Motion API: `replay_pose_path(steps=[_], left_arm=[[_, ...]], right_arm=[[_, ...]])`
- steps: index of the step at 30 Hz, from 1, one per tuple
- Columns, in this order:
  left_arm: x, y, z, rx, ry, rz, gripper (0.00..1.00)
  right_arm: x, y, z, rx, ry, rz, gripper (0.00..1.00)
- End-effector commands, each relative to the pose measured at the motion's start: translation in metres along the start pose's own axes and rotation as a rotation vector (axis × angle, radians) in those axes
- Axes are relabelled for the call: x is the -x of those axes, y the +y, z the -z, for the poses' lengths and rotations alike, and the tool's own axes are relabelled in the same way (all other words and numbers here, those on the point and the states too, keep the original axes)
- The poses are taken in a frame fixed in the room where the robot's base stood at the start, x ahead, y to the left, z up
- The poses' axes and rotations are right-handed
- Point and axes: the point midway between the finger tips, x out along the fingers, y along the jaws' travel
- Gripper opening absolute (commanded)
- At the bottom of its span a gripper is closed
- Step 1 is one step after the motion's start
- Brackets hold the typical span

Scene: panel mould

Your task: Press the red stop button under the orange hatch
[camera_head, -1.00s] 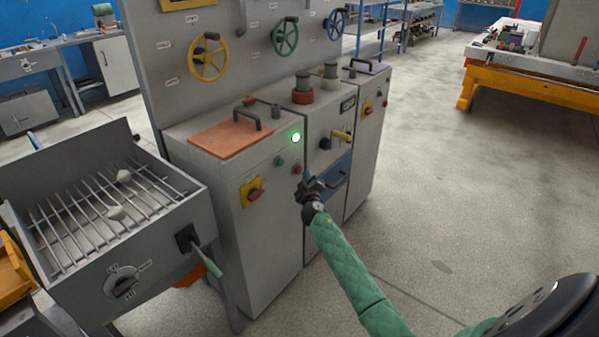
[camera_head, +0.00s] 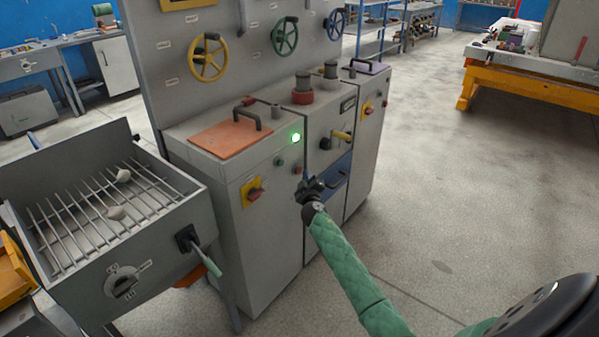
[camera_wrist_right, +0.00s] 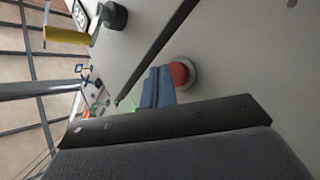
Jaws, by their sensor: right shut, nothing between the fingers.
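The orange hatch (camera_head: 230,138) lies closed on top of the grey cabinet, with a dark handle on it. Below it on the front face is a small red button (camera_head: 297,170), beside a dark green one (camera_head: 279,161). My right gripper (camera_head: 306,177) is shut and empty, close in front of the red button. In the right wrist view the blue fingertips (camera_wrist_right: 158,88) lie right against the left edge of the red button (camera_wrist_right: 181,74) in its pale collar. I cannot tell whether they touch it. My left gripper is not in view.
A lit green lamp (camera_head: 296,137) is above the buttons. A yellow-handled lever (camera_head: 341,136) and a blue drawer (camera_head: 339,172) are to the right. A grey grill tray (camera_head: 190,184) stands left. The floor at right is clear.

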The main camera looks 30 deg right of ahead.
Motion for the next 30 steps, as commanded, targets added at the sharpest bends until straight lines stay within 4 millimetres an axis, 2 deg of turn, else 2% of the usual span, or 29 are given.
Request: replay_pose_path(steps=[30], left_arm=[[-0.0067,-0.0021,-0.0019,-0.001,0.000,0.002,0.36]], right_arm=[[-0.0068,-0.0048,0.0053,0.000,0.000,0.000,0.00]])
